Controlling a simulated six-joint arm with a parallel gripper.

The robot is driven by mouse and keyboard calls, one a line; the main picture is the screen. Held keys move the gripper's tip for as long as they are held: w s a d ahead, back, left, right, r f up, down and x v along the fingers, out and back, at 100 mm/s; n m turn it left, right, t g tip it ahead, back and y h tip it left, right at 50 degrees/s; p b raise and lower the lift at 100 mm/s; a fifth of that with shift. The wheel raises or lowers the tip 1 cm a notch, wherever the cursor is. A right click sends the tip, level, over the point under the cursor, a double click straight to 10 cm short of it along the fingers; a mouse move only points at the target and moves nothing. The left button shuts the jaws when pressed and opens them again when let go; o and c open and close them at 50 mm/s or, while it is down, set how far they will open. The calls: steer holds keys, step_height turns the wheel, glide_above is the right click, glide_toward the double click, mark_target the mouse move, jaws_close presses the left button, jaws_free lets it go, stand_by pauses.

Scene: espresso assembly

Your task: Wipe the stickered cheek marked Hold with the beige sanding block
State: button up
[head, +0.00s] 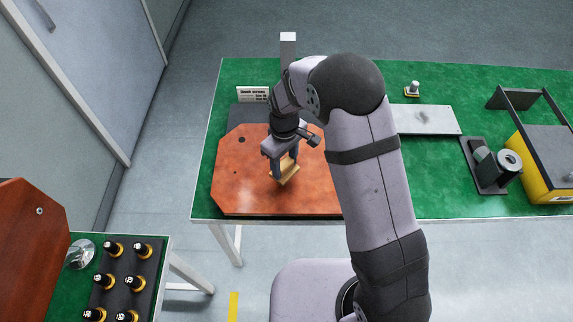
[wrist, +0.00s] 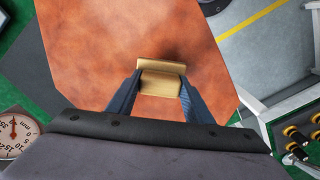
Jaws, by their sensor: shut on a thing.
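My gripper (head: 279,163) is shut on the beige sanding block (head: 286,174), which also shows between the fingers in the wrist view (wrist: 160,78). It holds the block tilted over a reddish-brown wooden panel (head: 240,185) with cut corners and small holes, lying flat on the green table. The panel fills much of the wrist view (wrist: 90,40). I cannot tell whether the block touches the panel. I see no sticker or Hold mark on its visible surface; my arm and gripper hide part of it.
A small sign (head: 253,93) stands behind the panel. A pale plate (head: 425,119), a dark holder with a grey cylinder (head: 497,167) and a yellow-black box (head: 545,150) are to the right. A side table at lower left holds another wooden panel (head: 30,240) and several black-gold knobs (head: 113,249).

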steer(key=shift+r+p, duration=1.65)
steer(key=shift+r, duration=0.8)
steer(key=shift+w+f, duration=0.1)
